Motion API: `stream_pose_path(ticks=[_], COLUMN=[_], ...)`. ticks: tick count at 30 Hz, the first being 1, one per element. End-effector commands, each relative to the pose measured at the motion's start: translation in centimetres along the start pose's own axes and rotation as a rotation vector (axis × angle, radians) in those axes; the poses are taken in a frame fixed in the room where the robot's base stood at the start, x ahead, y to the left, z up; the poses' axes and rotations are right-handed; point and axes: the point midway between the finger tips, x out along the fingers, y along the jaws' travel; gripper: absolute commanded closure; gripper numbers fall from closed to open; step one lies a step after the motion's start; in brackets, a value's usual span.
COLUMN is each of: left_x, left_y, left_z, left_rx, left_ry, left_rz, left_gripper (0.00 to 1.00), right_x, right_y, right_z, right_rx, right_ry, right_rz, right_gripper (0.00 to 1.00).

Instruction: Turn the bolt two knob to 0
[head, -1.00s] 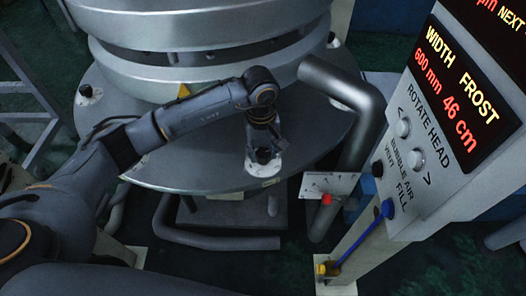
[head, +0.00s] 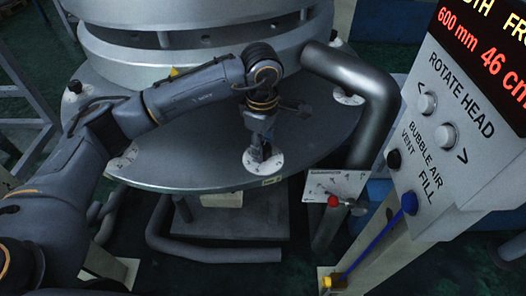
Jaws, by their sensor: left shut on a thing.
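My left gripper (head: 260,150) reaches down to the front of the round grey plate. It is shut on a small knob that stands on a white round dial (head: 264,166) near the plate's front rim. The fingers cover most of the knob, so its pointer and the number it faces cannot be read. A small label sits on the rim just below the dial. Similar white dials show at the right (head: 348,97) and front left (head: 124,159) of the plate. I cannot read which is bolt two. My right gripper is not in view.
A thick grey pipe (head: 372,95) bends down right of the plate. A control panel (head: 447,150) with buttons and a red display stands at the right. A small plate with a red knob (head: 334,200) sits below the pipe. A bent tube runs low in front.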

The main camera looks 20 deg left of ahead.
Motion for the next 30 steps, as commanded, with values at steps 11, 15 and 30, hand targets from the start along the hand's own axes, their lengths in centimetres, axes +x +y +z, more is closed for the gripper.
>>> stream_pose_path(ticks=[11, 15, 30], left_x=[0.3, 0.2, 0.0], left_y=[0.0, 0.1, 0.1], left_z=[0.0, 0.0, 0.0], left_rx=[-0.342, -0.447, -0.633], left_ry=[0.012, 0.015, 0.02], left_rz=[0.001, 0.002, 0.001], left_gripper=[0.91, 0.91, 0.91], right_x=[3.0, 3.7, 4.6], right_y=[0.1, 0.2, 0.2], right_z=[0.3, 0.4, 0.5], right_rx=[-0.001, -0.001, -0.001], right_ry=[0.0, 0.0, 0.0], right_rz=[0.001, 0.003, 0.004], right_gripper=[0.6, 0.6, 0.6])
